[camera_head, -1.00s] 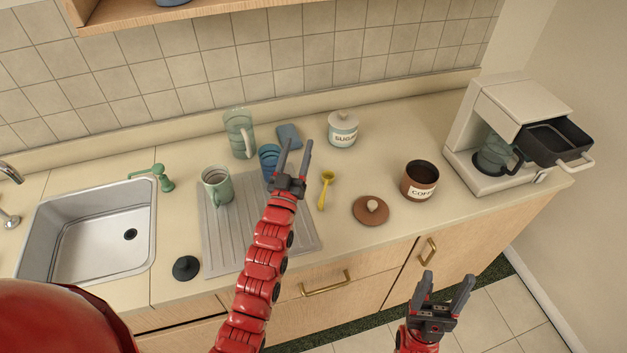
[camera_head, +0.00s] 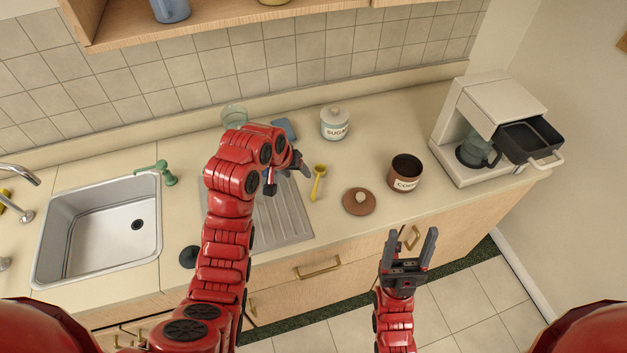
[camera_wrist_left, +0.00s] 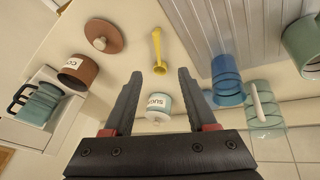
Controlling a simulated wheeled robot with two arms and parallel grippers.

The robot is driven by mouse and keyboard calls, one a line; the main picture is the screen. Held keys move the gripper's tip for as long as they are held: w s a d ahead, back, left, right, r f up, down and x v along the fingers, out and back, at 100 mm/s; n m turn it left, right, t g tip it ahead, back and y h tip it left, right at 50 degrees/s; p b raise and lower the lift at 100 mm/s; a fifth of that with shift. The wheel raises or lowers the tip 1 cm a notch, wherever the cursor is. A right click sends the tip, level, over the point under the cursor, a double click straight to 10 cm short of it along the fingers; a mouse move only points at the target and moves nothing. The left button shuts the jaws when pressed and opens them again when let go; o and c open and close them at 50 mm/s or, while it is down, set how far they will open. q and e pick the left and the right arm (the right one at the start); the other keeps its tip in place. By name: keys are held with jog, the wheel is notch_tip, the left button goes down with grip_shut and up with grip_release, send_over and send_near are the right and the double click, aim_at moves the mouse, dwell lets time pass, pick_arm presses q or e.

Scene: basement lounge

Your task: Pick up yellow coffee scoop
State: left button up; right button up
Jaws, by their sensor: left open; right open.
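The yellow coffee scoop (camera_head: 318,182) lies on the counter, just right of the grey drainboard (camera_head: 284,222) and left of the brown lid. In the left wrist view the scoop (camera_wrist_left: 158,50) lies beyond my open fingertips, roughly between their lines, with nothing touching it. My left gripper (camera_head: 298,163) is open and empty, over the counter to the left of the scoop. The left wrist view shows its two fingers (camera_wrist_left: 160,78) apart. My right gripper (camera_head: 411,246) is open and empty, low in front of the cabinets and away from the scoop.
A brown lid (camera_head: 359,202), a brown coffee canister (camera_head: 406,174) and a sugar jar (camera_head: 335,123) stand around the scoop. A blue cup (camera_wrist_left: 227,80) stands near the drainboard. The coffee machine (camera_head: 480,122) is at right, the sink (camera_head: 100,228) at left.

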pick_arm(q)
jog(key=b, duration=1)
send_near(315, 187)
notch_tip(315, 187, down, 3)
jog(key=shift+w+p, duration=0.5)
jog(key=shift+w+d+f, duration=0.15)
jog(key=shift+f, duration=0.2)
jog(key=shift+d+f+p, duration=0.15)
jog(key=shift+f+p, duration=0.1)
jog(key=shift+p, duration=0.2)
jog(key=p+x, duration=0.1)
jog(key=x, duration=0.1)
jog(key=p+x, duration=0.1)
jog(key=x, duration=0.1)
jog(key=shift+w+d+r+p, duration=0.15)
jog(key=shift+d+p, duration=0.05)
jog(key=shift+p, duration=0.1)
jog(key=shift+w+f, duration=0.15)
jog(key=shift+f, duration=0.3)
grip_shut()
